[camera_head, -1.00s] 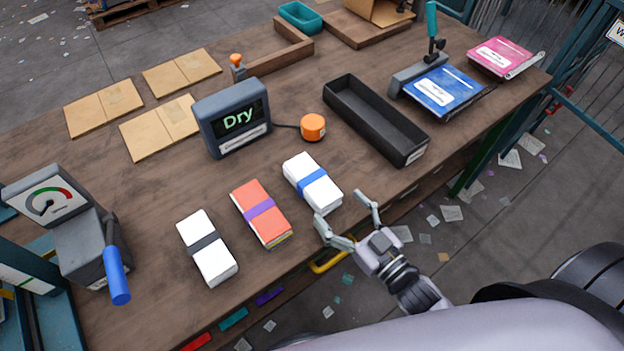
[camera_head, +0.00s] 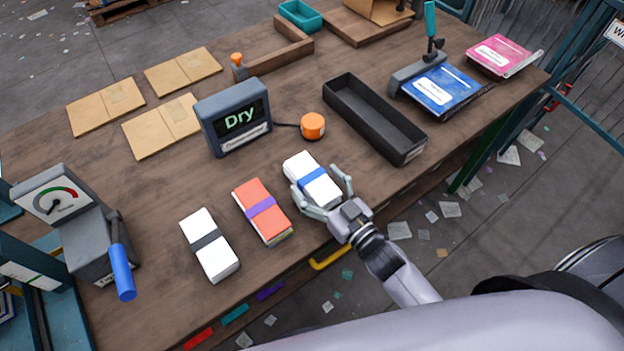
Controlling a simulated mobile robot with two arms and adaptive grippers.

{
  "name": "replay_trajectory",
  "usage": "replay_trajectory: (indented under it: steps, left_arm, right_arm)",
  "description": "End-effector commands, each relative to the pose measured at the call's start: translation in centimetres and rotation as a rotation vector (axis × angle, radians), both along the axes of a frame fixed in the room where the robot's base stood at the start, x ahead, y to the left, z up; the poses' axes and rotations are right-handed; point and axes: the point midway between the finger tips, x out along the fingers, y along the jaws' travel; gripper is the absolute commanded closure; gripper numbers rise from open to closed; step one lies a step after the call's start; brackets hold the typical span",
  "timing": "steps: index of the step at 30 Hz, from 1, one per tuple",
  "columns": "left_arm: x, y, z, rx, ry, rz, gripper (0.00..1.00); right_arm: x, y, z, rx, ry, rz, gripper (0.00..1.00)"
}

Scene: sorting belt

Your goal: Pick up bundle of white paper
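A white paper bundle with a blue band (camera_head: 302,166) lies on the wooden table (camera_head: 160,185) near its front edge. A second white paper bundle with a dark grey band (camera_head: 216,263) lies further left. A red-orange bundle with a purple band (camera_head: 252,192) lies between them. My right gripper (camera_head: 322,194) is open, with one finger on each side of the near end of the blue-banded bundle. I cannot tell whether the fingers touch it. My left gripper is not in view.
A "Dry" display (camera_head: 234,117), an orange button (camera_head: 312,126) and a long black tray (camera_head: 362,121) stand behind the bundles. A gauge device with a blue lever (camera_head: 122,272) is at the left. Blue (camera_head: 446,90) and pink (camera_head: 503,55) packets lie at the right.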

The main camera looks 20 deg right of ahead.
Motion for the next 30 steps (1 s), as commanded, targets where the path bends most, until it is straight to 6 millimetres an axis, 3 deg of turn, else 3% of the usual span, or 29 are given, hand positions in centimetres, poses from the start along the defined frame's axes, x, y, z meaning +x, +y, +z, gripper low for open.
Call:
replay_trajectory:
  steps: [26, 30]
  left_arm:
    - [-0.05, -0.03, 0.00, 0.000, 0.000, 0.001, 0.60]
    - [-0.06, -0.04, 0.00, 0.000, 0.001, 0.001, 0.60]
  right_arm:
    - [-0.02, -0.02, 0.03, 0.000, -0.001, 0.000, 0.82]
    - [0.00, 0.00, 0.15, 0.001, -0.003, 0.001, 0.83]
